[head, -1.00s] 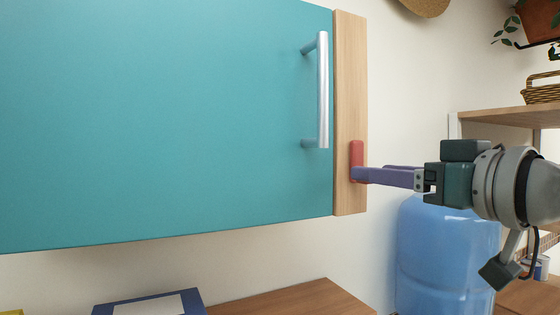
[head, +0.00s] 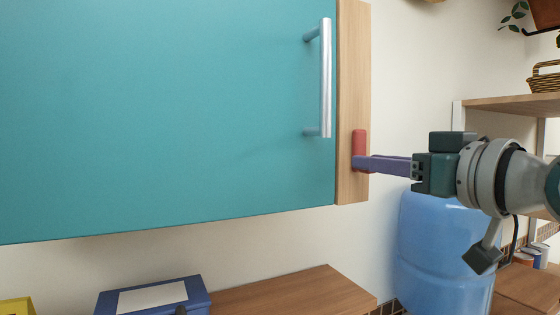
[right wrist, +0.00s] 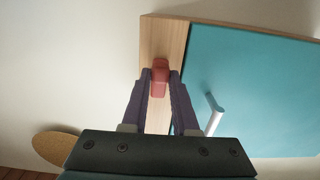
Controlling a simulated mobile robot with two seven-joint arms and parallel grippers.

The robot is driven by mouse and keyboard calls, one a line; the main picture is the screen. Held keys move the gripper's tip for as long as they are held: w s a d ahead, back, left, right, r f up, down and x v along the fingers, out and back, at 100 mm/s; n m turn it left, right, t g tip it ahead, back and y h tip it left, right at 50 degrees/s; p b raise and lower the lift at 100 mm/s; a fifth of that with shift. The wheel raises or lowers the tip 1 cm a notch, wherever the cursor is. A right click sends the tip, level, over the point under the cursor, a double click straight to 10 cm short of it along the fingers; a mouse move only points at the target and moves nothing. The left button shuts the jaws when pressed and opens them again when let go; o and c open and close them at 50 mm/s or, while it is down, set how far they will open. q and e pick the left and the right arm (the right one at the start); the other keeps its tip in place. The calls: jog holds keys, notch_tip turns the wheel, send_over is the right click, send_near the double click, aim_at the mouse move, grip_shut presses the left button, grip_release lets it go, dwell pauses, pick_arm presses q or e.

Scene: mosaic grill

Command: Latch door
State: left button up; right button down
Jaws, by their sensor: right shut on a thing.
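The teal cabinet door (head: 170,110) is flush beside a light wooden strip (head: 353,70) and looks closed. It has a vertical silver handle (head: 325,78) near its right edge. A red latch (head: 359,143) stands upright on the wooden strip. My right gripper (head: 358,163) has its purple fingers at the lower end of the latch. In the right wrist view the two fingers (right wrist: 160,80) are on either side of the red latch (right wrist: 160,72), shut on it. The door (right wrist: 255,90) and handle (right wrist: 214,108) also show there. My left gripper is not in view.
A blue water container (head: 440,250) stands below my right arm. A wooden shelf (head: 515,104) with a wicker basket (head: 545,80) is at the right. Below the cabinet are a wooden surface (head: 290,292) and a blue box (head: 190,292). The wall below the door is clear.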

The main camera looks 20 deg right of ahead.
dwell(0.4)
jog(key=shift+n, duration=0.3)
jog(key=n, duration=1.7)
jog(key=shift+a+f+p, duration=0.25)
jog(key=shift+a+p, duration=0.05)
jog(key=shift+p, duration=0.05)
jog(key=shift+n, duration=0.4)
jog(key=c, duration=0.7)
grip_release()
